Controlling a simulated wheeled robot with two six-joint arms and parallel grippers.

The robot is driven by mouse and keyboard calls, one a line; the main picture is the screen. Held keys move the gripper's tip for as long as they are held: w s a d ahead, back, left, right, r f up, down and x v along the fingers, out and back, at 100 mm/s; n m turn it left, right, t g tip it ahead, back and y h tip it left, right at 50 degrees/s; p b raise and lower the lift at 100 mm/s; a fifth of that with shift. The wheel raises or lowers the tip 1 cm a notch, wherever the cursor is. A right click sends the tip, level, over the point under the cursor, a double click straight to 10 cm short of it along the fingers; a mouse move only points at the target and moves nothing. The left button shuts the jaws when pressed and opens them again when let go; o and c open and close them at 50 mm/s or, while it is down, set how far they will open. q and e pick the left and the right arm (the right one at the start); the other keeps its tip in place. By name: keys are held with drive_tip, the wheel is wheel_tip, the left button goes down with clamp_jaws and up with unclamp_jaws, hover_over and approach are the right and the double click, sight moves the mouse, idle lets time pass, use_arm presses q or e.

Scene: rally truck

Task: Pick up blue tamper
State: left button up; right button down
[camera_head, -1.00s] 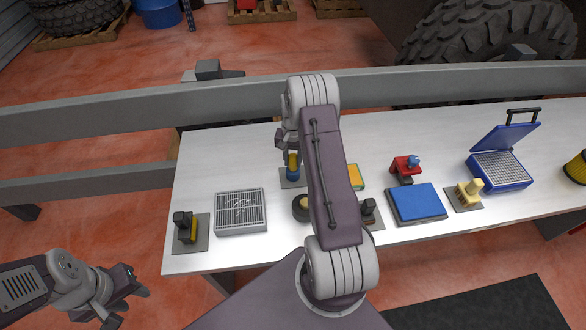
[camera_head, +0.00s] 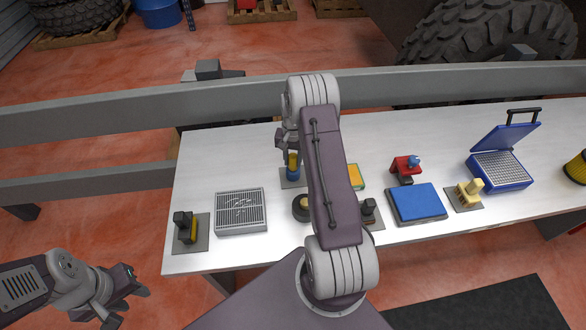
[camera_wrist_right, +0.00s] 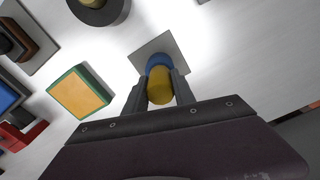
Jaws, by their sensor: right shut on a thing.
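The blue tamper (camera_head: 293,170) has a blue base and a yellow top, and stands on a grey square plate (camera_head: 286,183) on the white table. In the right wrist view the tamper (camera_wrist_right: 159,84) sits between the two dark fingers of my right gripper (camera_wrist_right: 160,90), which is shut on it. In the head view my right gripper (camera_head: 291,155) reaches down to the tamper, and my arm partly covers this area. My left gripper (camera_head: 125,295) is off the table's front left edge, empty; its finger gap is unclear.
A grey vented box (camera_head: 240,211) and a black and yellow tool (camera_head: 184,227) are at left. A dark round piece (camera_head: 301,207), an orange-green block (camera_head: 354,176), a red tool (camera_head: 404,168) and a blue pad (camera_head: 416,203) are nearby. A blue case (camera_head: 501,170) stands open at right.

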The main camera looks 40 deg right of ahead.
sight(295, 154)
drive_tip(key=shift+r, duration=0.1)
idle(0.6)
drive_tip(key=r, duration=0.2)
drive_tip(key=d+r+b, duration=0.1)
drive_tip(key=r, duration=0.1)
drive_tip(key=shift+w+r, duration=0.1)
drive_tip(key=d+r, duration=0.6)
drive_tip(key=d, duration=0.4)
drive_tip(key=shift+d+r, duration=0.3)
drive_tip(key=shift+d, duration=0.1)
drive_tip(key=c, duration=1.9)
unclamp_jaws()
clamp_jaws()
